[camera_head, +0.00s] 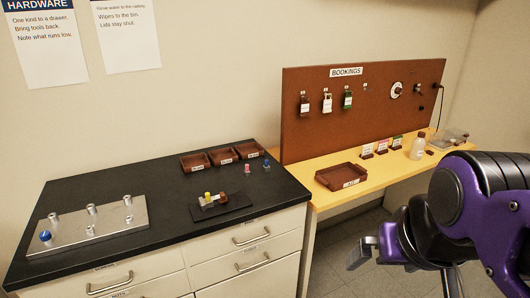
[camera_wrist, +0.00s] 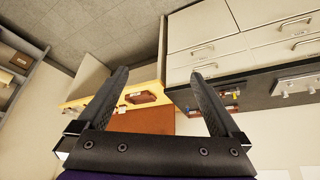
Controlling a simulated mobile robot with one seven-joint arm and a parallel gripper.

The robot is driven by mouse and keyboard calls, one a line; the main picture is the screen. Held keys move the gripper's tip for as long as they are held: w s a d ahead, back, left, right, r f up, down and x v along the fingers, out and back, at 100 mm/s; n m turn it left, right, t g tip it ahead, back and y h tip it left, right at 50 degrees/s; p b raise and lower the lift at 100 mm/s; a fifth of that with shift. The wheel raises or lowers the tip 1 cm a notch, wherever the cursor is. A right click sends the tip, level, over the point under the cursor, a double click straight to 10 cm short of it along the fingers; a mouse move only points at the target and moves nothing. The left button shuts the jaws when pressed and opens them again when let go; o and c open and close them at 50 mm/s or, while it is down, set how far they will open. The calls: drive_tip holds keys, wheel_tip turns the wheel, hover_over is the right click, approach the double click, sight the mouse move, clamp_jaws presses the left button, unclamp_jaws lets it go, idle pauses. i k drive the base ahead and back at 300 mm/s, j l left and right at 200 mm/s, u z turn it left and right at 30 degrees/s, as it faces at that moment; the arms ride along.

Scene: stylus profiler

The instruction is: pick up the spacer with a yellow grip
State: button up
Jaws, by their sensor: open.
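The spacer with a yellow grip (camera_head: 207,196) stands on or beside a small pale block on a dark flat tray (camera_head: 232,206), on the black counter in the head view. It is small, so its lower part is hard to make out. My gripper (camera_wrist: 160,78) is open and empty in the wrist view, its two dark fingers wide apart. In the head view my purple and black arm is at the right, well away from the spacer and in front of the yellow desk.
A metal plate with several posts (camera_head: 90,230) and a blue knob (camera_head: 45,236) lies left. Pink (camera_head: 247,168) and blue (camera_head: 266,164) grips stand near brown bins (camera_head: 222,155). A brown tray (camera_head: 341,177) sits on the yellow desk (camera_head: 400,165).

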sight(209, 201)
drive_tip(key=i+u, duration=0.1)
drive_tip(key=i, duration=0.45)
drive_tip(key=i+l+u, duration=0.1)
drive_tip(key=i, duration=0.4)
drive_tip(key=u, duration=2.5)
drive_tip(key=i+j+u, duration=0.1)
drive_tip(key=i+j+z, duration=0.25)
drive_tip(key=j, duration=0.3)
drive_tip(key=k+l+u, duration=0.1)
drive_tip(key=l, duration=0.25)
drive_tip(key=k+l, duration=0.25)
drive_tip(key=l+u, duration=0.05)
drive_tip(key=l, duration=0.05)
